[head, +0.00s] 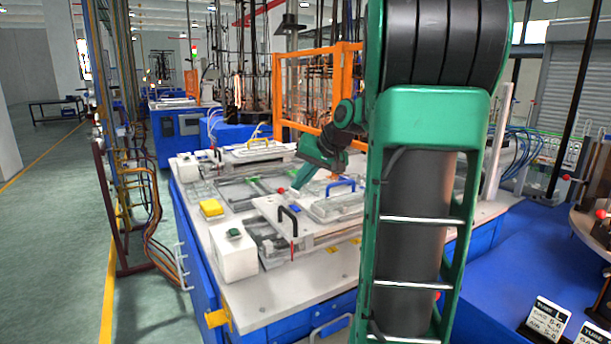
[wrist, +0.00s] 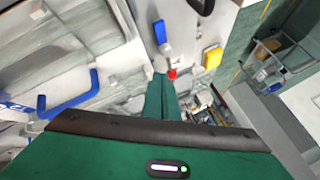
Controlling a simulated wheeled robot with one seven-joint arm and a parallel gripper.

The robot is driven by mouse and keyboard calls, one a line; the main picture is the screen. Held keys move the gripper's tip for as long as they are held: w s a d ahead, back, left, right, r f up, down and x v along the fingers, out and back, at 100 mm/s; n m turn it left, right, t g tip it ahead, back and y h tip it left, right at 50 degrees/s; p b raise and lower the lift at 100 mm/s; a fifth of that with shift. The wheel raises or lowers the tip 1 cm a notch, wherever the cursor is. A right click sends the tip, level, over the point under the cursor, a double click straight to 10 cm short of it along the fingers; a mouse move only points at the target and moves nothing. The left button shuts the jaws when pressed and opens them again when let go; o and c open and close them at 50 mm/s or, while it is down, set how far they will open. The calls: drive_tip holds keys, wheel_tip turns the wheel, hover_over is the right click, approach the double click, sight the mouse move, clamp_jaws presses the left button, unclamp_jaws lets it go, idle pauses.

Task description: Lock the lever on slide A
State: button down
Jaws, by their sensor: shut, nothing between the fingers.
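My gripper (head: 294,188) is shut and empty, reaching down and left over the middle of the white worktable. In the wrist view its green fingers (wrist: 160,80) end right beside a small red knob (wrist: 172,74). I cannot tell whether they touch it. A blue piece (wrist: 160,32) stands just past the fingertips; a blue block also shows near my gripper in the head view (head: 295,208). A slide plate with a blue handle (head: 341,184) lies right of my gripper; the handle shows at left in the wrist view (wrist: 68,95). No slide A label is readable.
A slide with a black handle (head: 288,220) is nearer the front. A white box with a green button (head: 233,252) stands at the table's left, near a yellow box (head: 211,208). Another slide with a yellow handle (head: 258,138) is farther back. An orange frame (head: 278,95) rises behind.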

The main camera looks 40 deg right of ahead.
drive_tip(key=shift+x, duration=1.65)
